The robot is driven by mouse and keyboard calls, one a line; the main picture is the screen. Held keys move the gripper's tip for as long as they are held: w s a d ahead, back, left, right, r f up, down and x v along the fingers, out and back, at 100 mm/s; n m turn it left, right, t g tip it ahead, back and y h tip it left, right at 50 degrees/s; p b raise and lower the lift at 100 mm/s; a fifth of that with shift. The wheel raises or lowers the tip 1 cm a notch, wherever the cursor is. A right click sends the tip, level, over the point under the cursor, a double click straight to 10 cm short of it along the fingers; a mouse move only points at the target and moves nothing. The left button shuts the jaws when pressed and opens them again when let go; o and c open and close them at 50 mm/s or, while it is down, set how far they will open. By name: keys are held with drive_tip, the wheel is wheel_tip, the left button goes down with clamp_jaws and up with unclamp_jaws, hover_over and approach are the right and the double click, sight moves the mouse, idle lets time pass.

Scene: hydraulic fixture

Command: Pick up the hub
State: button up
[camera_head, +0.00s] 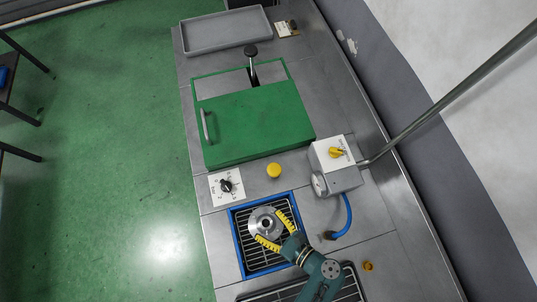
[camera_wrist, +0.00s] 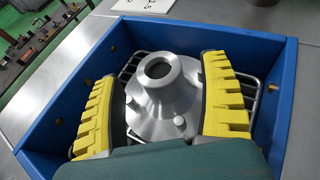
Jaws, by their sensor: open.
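The hub (camera_head: 263,222) is a grey metal flanged piece with a raised hollow neck and several studs. It sits upright on a wire rack inside a blue-walled bin (camera_head: 236,245). In the wrist view the hub (camera_wrist: 163,95) is in the middle, its near edge hidden by my gripper's body. My gripper (camera_head: 276,232) has two yellow ribbed fingers, open, down in the bin on either side of the hub. In the wrist view my gripper's fingers (camera_wrist: 160,105) stand close to the flange; whether they touch it I cannot tell.
A green lidded box (camera_head: 258,125) with a handle stands behind the bin. A dial plate (camera_head: 226,187), a yellow button (camera_head: 273,170) and a grey valve box (camera_head: 335,165) with a blue hose (camera_head: 347,215) are near the bin. A grey tray (camera_head: 225,30) lies at the far end.

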drive_tip(key=shift+w+a+f, duration=0.15)
drive_tip(key=shift+w+a, duration=0.05)
drive_tip(key=shift+w, duration=0.05)
drive_tip(key=c, duration=1.4)
drive_tip(key=shift+o, duration=0.2)
